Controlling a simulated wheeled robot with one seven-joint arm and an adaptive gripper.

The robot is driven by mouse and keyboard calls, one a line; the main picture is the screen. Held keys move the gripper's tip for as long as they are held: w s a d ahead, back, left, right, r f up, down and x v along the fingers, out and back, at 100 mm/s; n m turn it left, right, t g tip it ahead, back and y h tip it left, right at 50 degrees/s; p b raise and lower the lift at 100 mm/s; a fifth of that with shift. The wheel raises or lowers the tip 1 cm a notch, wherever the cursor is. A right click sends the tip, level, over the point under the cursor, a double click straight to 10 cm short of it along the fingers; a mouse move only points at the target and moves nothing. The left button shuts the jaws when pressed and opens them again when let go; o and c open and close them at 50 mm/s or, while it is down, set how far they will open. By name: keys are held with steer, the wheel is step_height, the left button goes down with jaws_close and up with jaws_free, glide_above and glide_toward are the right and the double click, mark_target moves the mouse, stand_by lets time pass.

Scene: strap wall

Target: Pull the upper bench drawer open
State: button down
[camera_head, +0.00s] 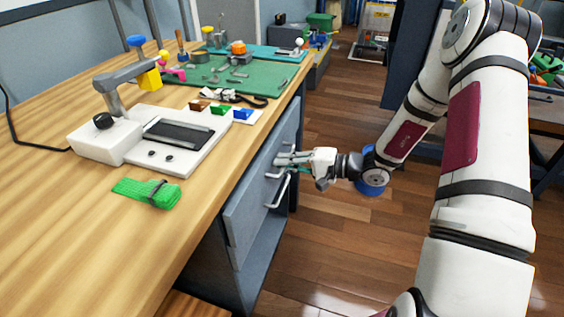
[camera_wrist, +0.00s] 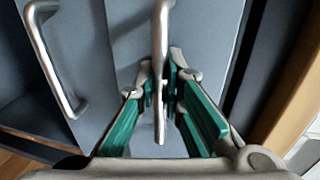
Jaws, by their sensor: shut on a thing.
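The upper bench drawer (camera_head: 286,138) has a grey-blue front under the wooden bench top. My gripper (camera_head: 287,160) reaches it from the right, with its fingers at the upper handle. In the wrist view, the upper handle (camera_wrist: 162,25) is a metal bar running between the green-padded fingers of my gripper (camera_wrist: 164,88), which are shut on it. The drawer front (camera_wrist: 207,30) shows behind the fingers. I cannot tell whether the drawer stands slightly out. In the head view, the fingers hide most of the upper handle.
A lower handle (camera_head: 279,190) sits just below; it also shows in the wrist view (camera_wrist: 50,60). The wooden bench top (camera_head: 60,220) carries a white device (camera_head: 190,140), a green strap bundle (camera_head: 147,193) and a green mat (camera_head: 245,75). The wooden floor (camera_head: 340,240) before the drawers is clear.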

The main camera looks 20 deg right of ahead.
steer(key=f+v, duration=0.3)
steer(key=v, duration=1.1)
steer(key=d+f+b+v, duration=0.1)
steer(key=f+v, duration=0.2)
steer(key=v, duration=1.1)
steer(key=shift+s, duration=0.35)
steer(key=shift+d, duration=0.15)
steer(key=c, duration=2)
jaws_free()
steer(key=shift+o, duration=0.2)
steer(key=v, duration=1.2)
